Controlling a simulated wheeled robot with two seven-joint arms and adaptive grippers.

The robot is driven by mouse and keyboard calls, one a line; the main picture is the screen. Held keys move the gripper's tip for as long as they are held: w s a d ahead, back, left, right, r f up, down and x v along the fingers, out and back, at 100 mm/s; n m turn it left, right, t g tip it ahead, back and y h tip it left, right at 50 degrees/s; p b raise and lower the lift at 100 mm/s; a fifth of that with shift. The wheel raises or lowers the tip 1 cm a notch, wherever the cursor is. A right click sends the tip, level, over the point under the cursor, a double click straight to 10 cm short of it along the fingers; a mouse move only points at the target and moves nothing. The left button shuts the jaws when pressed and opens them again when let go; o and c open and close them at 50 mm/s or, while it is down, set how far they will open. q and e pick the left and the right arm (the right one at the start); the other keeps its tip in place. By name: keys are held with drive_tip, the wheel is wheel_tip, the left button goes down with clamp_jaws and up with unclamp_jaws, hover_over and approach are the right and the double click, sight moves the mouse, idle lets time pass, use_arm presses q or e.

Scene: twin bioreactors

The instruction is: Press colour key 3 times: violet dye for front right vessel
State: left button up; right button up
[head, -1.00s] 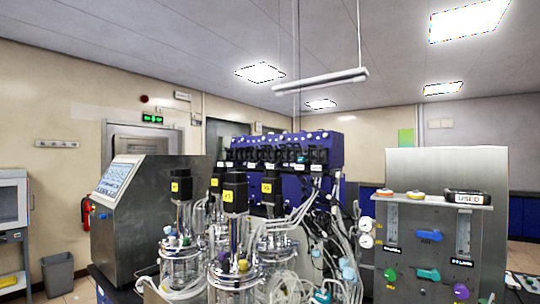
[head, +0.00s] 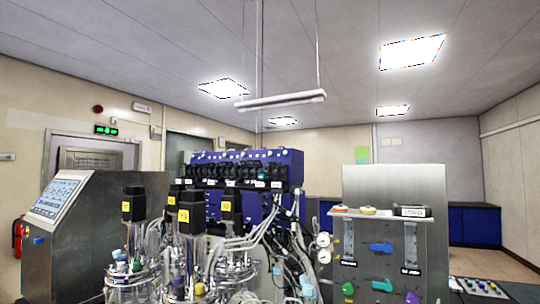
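Glass vessels with black motor heads stand at the bottom of the head view. One vessel (head: 128,284) is at the left, and another (head: 192,284) is nearest, cut off by the bottom edge. A third vessel (head: 236,268) stands behind to the right. I cannot tell for sure which is the front right one. A flat panel with small coloured keys (head: 478,287) lies at the lower right; single key colours are too small to tell reliably. Neither of my grippers is in view.
A steel console with a touchscreen (head: 60,194) stands at the left. A dark blue pump unit (head: 245,172) is behind the vessels. A steel panel (head: 394,184) with coloured knobs and flow tubes is right of centre. Loose tubing (head: 250,240) fills the space between. Open floor (head: 480,262) shows at right.

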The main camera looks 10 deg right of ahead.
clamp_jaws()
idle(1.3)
